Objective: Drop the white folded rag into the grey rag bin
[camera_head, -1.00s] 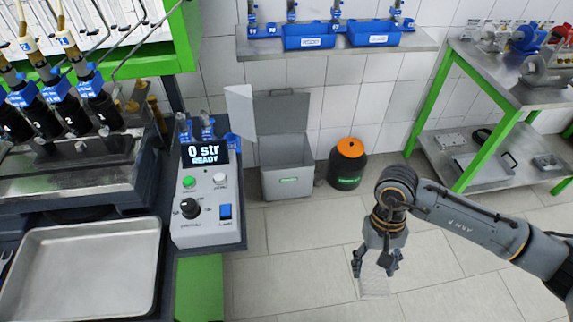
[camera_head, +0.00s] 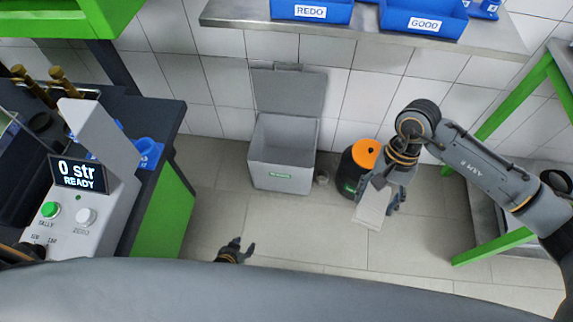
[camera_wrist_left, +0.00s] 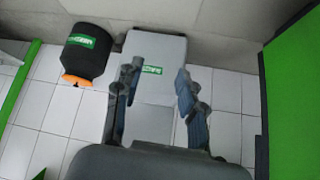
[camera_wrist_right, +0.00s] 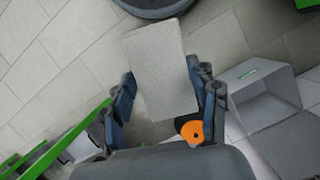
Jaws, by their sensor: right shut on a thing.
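The white folded rag (camera_head: 371,209) is in my right gripper (camera_head: 382,205), which is shut on it. It hangs in front of the black bin, to the right of the grey rag bin. The rag's textured face shows between the fingers in the right wrist view (camera_wrist_right: 160,68). The grey rag bin (camera_head: 283,172) stands on the floor by the wall with its lid raised and its opening clear. It also shows in the right wrist view (camera_wrist_right: 265,95) and the left wrist view (camera_wrist_left: 151,52). My left gripper (camera_head: 244,246) is open and empty, low in front of the bin.
A shelf (camera_head: 380,35) with blue bins hangs above. The testbench (camera_head: 165,200) is at left; a green-legged table (camera_head: 500,245) is at right.

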